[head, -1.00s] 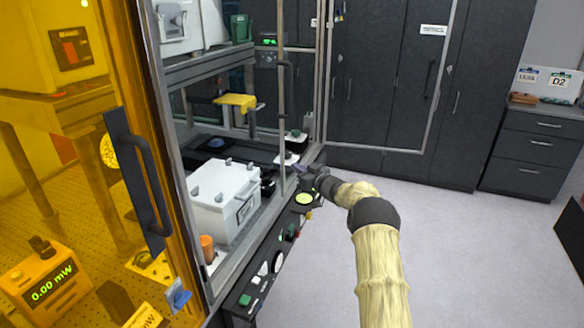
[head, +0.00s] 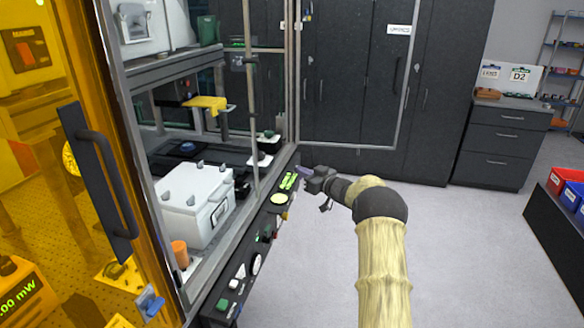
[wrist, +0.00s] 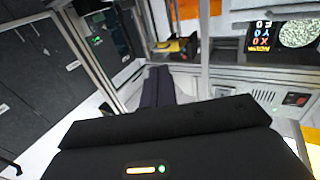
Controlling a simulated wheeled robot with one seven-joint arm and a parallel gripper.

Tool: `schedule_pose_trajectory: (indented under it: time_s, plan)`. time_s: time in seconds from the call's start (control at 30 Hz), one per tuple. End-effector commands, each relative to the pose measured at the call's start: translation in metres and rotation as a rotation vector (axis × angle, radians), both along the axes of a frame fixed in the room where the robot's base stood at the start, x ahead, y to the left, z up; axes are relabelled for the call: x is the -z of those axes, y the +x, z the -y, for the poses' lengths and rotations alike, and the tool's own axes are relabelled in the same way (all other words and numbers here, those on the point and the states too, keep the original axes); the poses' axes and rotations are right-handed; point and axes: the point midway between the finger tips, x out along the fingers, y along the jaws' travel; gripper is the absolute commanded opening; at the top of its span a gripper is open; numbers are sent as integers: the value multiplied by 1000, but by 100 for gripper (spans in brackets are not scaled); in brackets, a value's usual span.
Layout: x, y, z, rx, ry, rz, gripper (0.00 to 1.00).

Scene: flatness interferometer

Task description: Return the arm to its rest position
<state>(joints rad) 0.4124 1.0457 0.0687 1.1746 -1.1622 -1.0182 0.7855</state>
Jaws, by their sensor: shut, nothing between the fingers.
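My arm, in a pale yellow sleeve with dark joints, reaches up from the bottom of the head view. My gripper (head: 306,172) is at its end, just right of the control strip along the enclosure's front edge. In the wrist view the two dark fingers (wrist: 158,86) lie side by side, closed together with nothing between them. The gripper is in free air close to the enclosure (head: 262,195); I cannot tell the exact gap to its edge.
A white lidded box (head: 195,205) and an orange cylinder (head: 180,254) stand inside the enclosure. An amber door with a black handle (head: 100,180) is at left. Dark cabinets (head: 350,80) stand behind. Bare floor (head: 460,250) lies to the right; red and blue bins (head: 566,185) sit at far right.

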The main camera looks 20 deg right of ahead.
Motion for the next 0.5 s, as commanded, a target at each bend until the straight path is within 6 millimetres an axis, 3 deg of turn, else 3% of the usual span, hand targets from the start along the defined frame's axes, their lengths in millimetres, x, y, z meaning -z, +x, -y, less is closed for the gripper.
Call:
schedule_pose_trajectory:
  time_s: [0.17,0.33,0.5]
  plan:
    - [-3,0,-1,14,-3,-5,0]
    - [-20,-4,-16,103,-27,-55,0]
    - [-32,-28,-34,255,-76,-183,0]
